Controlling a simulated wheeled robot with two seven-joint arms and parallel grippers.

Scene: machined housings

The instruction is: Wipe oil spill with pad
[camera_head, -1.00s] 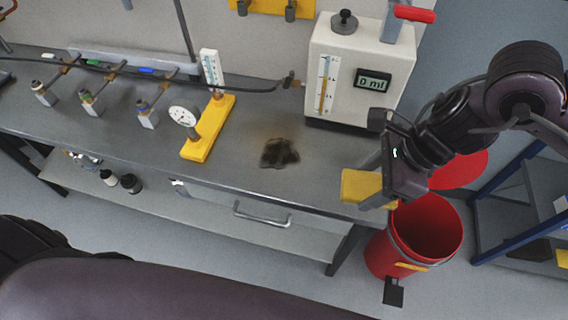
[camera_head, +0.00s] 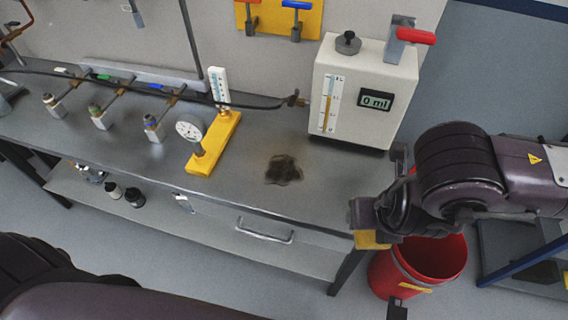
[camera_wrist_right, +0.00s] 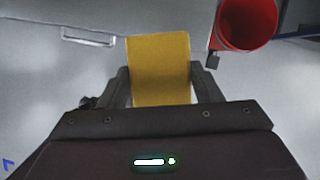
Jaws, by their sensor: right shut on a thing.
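A dark brown-black oil spill (camera_head: 283,170) lies on the grey bench top, right of the yellow gauge stand. My right gripper (camera_wrist_right: 160,88) is shut on the yellow pad (camera_wrist_right: 159,62), which sits between its two fingers in the right wrist view. In the head view the pad (camera_head: 371,240) shows only in part below my right wrist, at the bench's front right edge, to the right of the spill and apart from it. My left gripper is not in view; only part of my left arm shows at lower left.
A white tank (camera_head: 362,92) with a "0 ml" display stands behind the spill. The yellow stand (camera_head: 215,143) with a dial gauge is left of it. An open red bucket (camera_head: 418,266) stands on the floor below my right arm. Small valves line the bench at left.

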